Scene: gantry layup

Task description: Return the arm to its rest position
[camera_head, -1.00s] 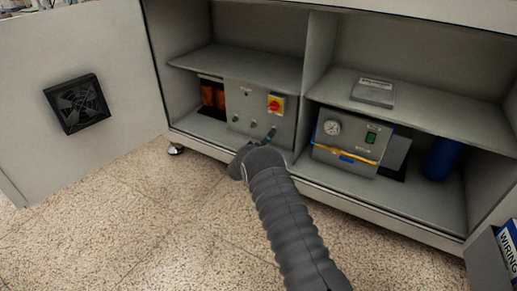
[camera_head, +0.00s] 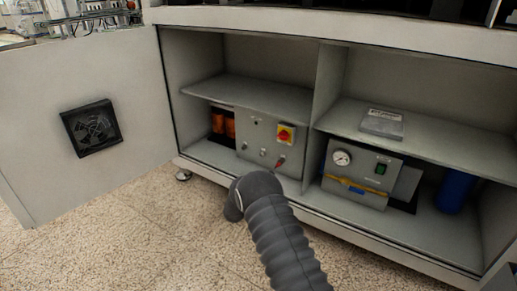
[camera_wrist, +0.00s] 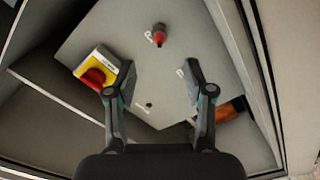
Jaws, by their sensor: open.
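My gripper (camera_wrist: 150,85) is open and empty in the wrist view, its two fingers apart in front of a grey control box. The box (camera_head: 257,131) stands in the left lower bay of an open cabinet in the head view. It carries a yellow switch with a red knob (camera_head: 286,134), which also shows in the wrist view (camera_wrist: 97,72). A small red-tipped control (camera_wrist: 159,37) lies beyond the fingers, apart from them; it also shows in the head view (camera_head: 280,163). My dark ribbed arm reaches toward the box; the gripper is hidden behind it there.
The open cabinet door (camera_head: 40,130) with a black fan (camera_head: 91,128) stands at the left. The right bay holds a gauge unit (camera_head: 357,172) and a blue cylinder (camera_head: 455,190). A shelf (camera_head: 250,95) overhangs the box. The floor (camera_head: 120,240) in front is clear.

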